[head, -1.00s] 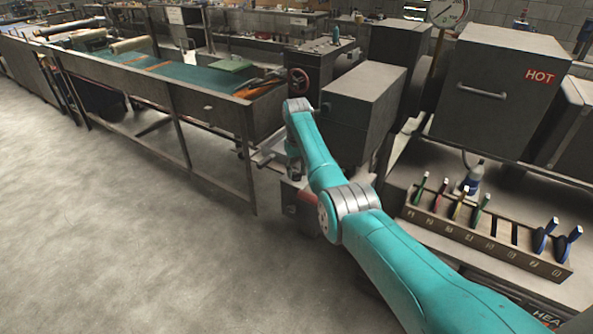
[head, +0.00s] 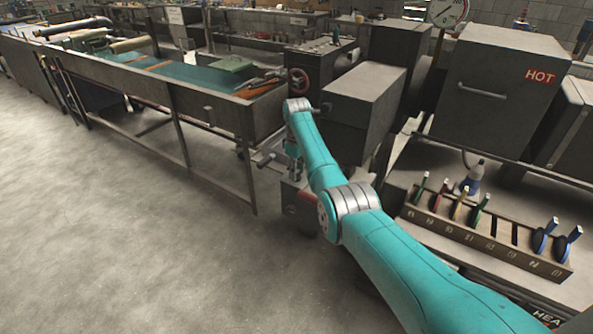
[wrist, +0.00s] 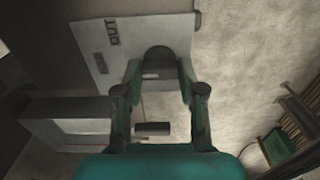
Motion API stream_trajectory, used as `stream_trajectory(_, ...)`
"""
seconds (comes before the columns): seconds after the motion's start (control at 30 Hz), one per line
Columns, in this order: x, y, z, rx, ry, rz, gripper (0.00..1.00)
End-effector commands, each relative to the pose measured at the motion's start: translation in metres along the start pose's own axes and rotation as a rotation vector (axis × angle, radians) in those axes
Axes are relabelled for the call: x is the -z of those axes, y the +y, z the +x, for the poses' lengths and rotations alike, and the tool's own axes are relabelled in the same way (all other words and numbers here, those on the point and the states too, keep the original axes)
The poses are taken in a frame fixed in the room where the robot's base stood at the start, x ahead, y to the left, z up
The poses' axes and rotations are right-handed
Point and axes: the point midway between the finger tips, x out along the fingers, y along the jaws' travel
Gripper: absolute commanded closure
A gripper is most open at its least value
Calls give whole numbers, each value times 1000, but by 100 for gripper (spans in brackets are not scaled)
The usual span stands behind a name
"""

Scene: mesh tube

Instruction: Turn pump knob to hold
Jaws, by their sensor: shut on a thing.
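In the wrist view, my gripper (wrist: 160,77) reaches up the picture with its two fingers closed in on a dark, rounded knob (wrist: 159,62). The knob stands in front of a pale plate (wrist: 178,32) lettered "OUT", with a second, unreadable label beside it. The knob's pointer direction cannot be made out. In the head view, my gripper (head: 294,170) hangs at the end of the teal arm, low beside a grey machine, and is small and partly hidden. The knob cannot be told apart there.
A grey box-shaped machine (head: 362,98) stands right of the arm's end. A long bench with a green belt (head: 190,75) runs to the left. A numbered tool rack (head: 480,235) and a "HOT" oven (head: 505,85) are at right. The floor at left is clear.

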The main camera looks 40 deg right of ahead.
Motion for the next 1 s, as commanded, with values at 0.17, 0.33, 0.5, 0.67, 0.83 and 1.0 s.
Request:
stream_trajectory(0.17,0,0,0,0,0,-12,95)
stream_trajectory(0.33,0,0,0,0,0,-12,95)
stream_trajectory(0.5,0,0,0,0,0,-11,48)
stream_trajectory(0.67,0,0,0,0,0,-11,35)
stream_trajectory(0.83,0,0,0,0,0,-11,35)
stream_trajectory(1.0,1,1,-12,-2,2,-11,35)
